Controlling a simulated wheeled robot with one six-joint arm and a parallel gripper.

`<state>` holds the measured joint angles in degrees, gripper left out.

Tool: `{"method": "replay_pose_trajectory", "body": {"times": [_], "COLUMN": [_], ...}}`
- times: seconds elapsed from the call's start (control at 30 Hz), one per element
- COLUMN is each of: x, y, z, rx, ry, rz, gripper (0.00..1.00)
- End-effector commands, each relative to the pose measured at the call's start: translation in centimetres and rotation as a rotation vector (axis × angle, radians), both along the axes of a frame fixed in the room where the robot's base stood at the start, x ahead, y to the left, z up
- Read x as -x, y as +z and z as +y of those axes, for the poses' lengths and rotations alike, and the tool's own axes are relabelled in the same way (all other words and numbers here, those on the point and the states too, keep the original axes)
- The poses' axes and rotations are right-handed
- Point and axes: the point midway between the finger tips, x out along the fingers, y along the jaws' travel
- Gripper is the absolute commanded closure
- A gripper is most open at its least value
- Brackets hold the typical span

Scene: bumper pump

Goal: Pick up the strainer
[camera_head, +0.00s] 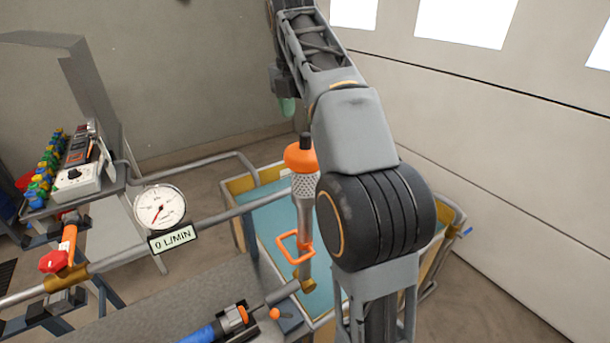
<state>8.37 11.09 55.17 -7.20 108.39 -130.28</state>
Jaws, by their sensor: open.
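The strainer (304,190) looks like the upright grey metal piece with a perforated surface. It has an orange collar (300,157) and a black tip on top. It shows in the head view, right of the gauge and in front of the blue-lined tank, with its right side close to or partly behind my arm. An orange square loop (294,247) is at its lower part. My gripper (287,106) shows small near the top, above and behind the strainer in the picture, with a pale green tip. It is open and apart from the strainer. Its fingers are hard to make out.
The blue-lined tank (265,217) has a yellowish rim. A pipe with a round gauge (160,207) and a "0 L/MIN" display (173,238) runs across the left. A red valve handle (53,261) and a blue-and-orange tool (222,325) are lower left. A wall stands right.

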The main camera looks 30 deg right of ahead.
Motion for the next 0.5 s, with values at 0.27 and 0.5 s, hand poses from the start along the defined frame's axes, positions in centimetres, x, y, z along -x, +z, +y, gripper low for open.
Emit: {"method": "replay_pose_trajectory", "body": {"times": [0.27,0.5], "x": [-0.1,-0.3], "y": [-1.8,-4.6], "z": [-0.4,-1.1], "rx": [-0.001,-0.001], "ry": [-0.004,-0.006], "rz": [-0.001,0.002], "gripper": [0.42,0.42]}}
